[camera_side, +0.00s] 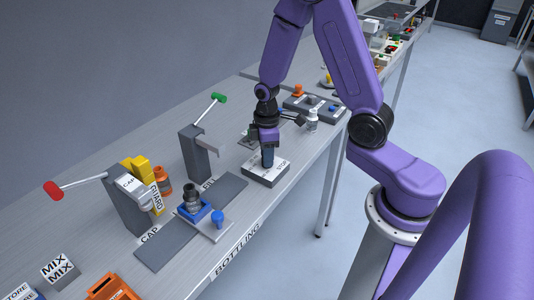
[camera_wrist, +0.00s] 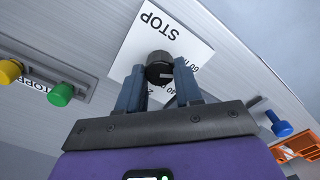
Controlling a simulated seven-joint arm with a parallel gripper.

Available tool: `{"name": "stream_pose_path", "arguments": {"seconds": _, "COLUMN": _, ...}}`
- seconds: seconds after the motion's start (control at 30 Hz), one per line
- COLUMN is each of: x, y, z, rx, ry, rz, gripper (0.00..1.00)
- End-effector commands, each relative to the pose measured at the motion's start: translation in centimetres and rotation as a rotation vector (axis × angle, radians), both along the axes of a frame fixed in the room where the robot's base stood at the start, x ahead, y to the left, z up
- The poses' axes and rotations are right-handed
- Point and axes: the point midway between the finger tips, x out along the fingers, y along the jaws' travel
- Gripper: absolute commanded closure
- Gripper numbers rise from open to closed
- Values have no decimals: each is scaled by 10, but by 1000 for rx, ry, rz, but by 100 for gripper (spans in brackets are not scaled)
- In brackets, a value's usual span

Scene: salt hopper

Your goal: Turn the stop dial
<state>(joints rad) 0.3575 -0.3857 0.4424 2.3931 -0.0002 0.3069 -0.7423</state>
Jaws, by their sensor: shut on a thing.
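The stop dial (camera_wrist: 159,68) is a round black knob on a white-topped box (camera_wrist: 200,42) marked STOP. In the wrist view it sits between my fingertips. My gripper (camera_wrist: 160,78) is shut on the dial, with one blue-grey finger on each side. In the side view my gripper (camera_side: 268,160) points down over the box (camera_side: 265,175), which stands near the table's front edge. There the fingers hide the dial, and its pointer cannot be made out.
Left of the box stand a grey post with a green-tipped lever (camera_side: 218,98) and a capping stand with a red-tipped lever (camera_side: 54,190). A dark bottle (camera_side: 192,200) stands in a blue holder. A white bottle (camera_side: 312,120) stands behind my gripper to the right.

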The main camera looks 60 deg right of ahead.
Motion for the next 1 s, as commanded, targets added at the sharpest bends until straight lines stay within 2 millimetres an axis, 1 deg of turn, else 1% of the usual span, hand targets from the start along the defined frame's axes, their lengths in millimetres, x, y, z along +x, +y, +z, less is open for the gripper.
{"name": "stream_pose_path", "arguments": {"seconds": 0.17, "x": 2, "y": 0, "z": 1, "rx": 0, "ry": -6, "rz": 28, "gripper": 96}}
{"name": "stream_pose_path", "arguments": {"seconds": 0.57, "x": 2, "y": 0, "z": 1, "rx": 0, "ry": -6, "rz": 34, "gripper": 96}}
{"name": "stream_pose_path", "arguments": {"seconds": 0.6, "x": 2, "y": 0, "z": 1, "rx": 0, "ry": -6, "rz": 34, "gripper": 55}}
{"name": "stream_pose_path", "arguments": {"seconds": 0.63, "x": 2, "y": 0, "z": 1, "rx": 0, "ry": -6, "rz": 34, "gripper": 46}}
{"name": "stream_pose_path", "arguments": {"seconds": 0.67, "x": 1, "y": 0, "z": 1, "rx": 0, "ry": -4, "rz": 33, "gripper": 40}}
{"name": "stream_pose_path", "arguments": {"seconds": 1.0, "x": 1, "y": 0, "z": 2, "rx": 0, "ry": -3, "rz": 31, "gripper": 40}}
